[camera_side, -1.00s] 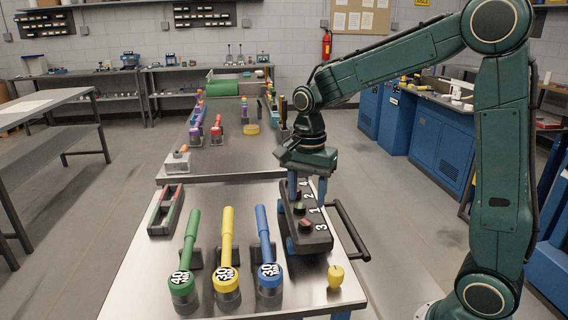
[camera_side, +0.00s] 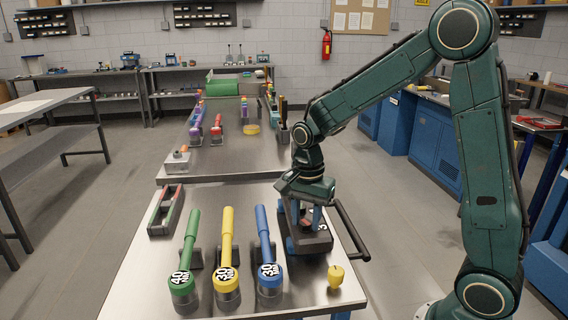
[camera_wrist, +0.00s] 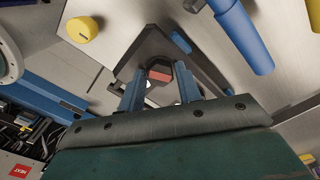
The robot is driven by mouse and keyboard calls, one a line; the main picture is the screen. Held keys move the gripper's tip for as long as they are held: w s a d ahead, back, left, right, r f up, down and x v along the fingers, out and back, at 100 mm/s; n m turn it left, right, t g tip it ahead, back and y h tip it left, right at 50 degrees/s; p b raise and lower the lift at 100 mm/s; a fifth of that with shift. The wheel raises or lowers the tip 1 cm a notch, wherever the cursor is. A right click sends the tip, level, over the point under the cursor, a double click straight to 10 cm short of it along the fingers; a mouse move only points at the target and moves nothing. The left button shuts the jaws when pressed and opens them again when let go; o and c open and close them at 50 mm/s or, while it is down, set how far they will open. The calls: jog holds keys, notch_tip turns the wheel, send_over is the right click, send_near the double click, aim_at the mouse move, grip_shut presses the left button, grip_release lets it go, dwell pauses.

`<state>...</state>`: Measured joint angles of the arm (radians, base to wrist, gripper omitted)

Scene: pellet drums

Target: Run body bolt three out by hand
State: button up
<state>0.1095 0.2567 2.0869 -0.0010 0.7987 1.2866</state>
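The dark body block (camera_side: 315,242) stands at the right edge of the near steel table, partly hidden behind my gripper. A "3" mark shows on its top beside my fingers. My gripper (camera_side: 305,222) points down over the block's near part, its two blue fingers apart. In the wrist view my gripper (camera_wrist: 160,70) has one finger on each side of a dark bolt head with a red face (camera_wrist: 159,75). Gaps seem to show between head and fingers. I cannot tell how deep the fingertips reach. The other bolts are hidden by my gripper.
Green (camera_side: 187,262), yellow (camera_side: 228,250) and blue (camera_side: 265,245) long-handled tools rest left of the block. A yellow knob-like piece (camera_side: 335,275) stands at the near right corner. A black bar handle (camera_side: 352,230) sticks out right. A tray (camera_side: 166,210) lies at far left.

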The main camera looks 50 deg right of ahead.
jog(key=c, duration=0.6)
jog(key=shift+o, duration=0.2)
